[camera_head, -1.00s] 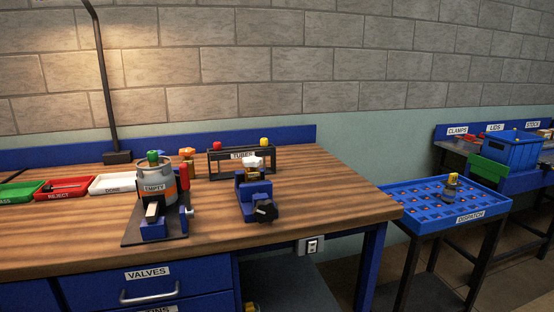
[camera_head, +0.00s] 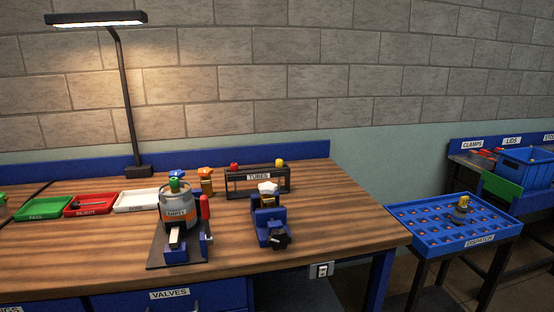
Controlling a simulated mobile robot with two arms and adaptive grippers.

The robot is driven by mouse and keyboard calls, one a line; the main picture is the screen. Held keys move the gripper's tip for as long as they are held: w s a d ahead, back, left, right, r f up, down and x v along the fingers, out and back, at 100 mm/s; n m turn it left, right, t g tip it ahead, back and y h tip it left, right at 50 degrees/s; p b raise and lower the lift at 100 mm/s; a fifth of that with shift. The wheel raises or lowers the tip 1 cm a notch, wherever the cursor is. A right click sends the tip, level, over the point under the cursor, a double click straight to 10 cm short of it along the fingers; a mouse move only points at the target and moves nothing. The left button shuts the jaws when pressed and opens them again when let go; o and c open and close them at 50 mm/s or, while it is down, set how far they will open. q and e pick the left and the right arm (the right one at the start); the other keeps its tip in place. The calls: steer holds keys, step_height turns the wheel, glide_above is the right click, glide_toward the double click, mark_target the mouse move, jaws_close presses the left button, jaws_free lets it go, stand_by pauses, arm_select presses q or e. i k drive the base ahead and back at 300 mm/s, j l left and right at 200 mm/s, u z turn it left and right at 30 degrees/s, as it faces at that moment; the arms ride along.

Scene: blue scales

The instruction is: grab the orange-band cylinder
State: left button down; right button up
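The orange-band cylinder (camera_head: 174,201) is grey with an orange band, a green top and a label that seems to read EMPTY. It stands upright at a dark-based blue fixture (camera_head: 192,250) near the front of the wooden bench. A red upright part (camera_head: 204,206) of the fixture is close to its right side. The fixture's blue and light parts hide some of the cylinder's lower front. Neither of my grippers is in view, and nothing is seen touching the cylinder.
A blue vise-like device (camera_head: 268,222) stands right of the cylinder. Behind are the TUBES rack (camera_head: 258,177) and an orange-topped valve (camera_head: 206,181). Green (camera_head: 44,208), red (camera_head: 90,205) and white (camera_head: 137,201) trays lie left. A lamp (camera_head: 124,90) rises behind. A blue dispatch tray (camera_head: 430,243) stands right.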

mark_target(179, 203)
steer(key=j+u, duration=0.1)
steer(key=j, duration=0.65)
steer(key=i+j+u, duration=0.1)
steer(key=j, duration=0.65)
